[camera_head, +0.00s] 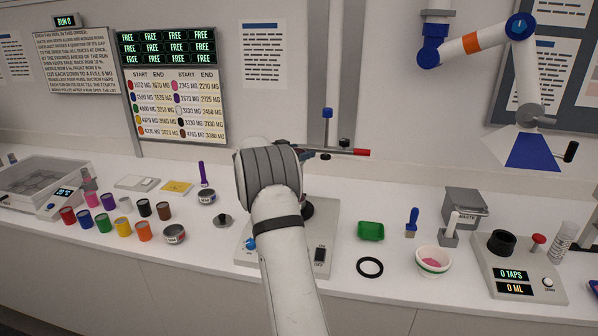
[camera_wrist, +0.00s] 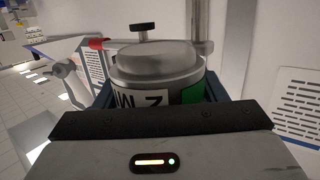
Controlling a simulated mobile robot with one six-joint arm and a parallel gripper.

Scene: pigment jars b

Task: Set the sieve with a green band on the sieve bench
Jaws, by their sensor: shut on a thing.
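My gripper is shut on a round grey metal sieve (camera_wrist: 155,68) in the wrist view. Its side carries a white label with dark lettering and a green band patch (camera_wrist: 195,94), both partly hidden by the jaws. The post shows close behind the sieve in the wrist view (camera_wrist: 197,20).
Two labelled metal tins (camera_head: 174,234) (camera_head: 207,198) and a knobbed lid (camera_head: 223,220) lie left, beside several coloured jars (camera_head: 103,223).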

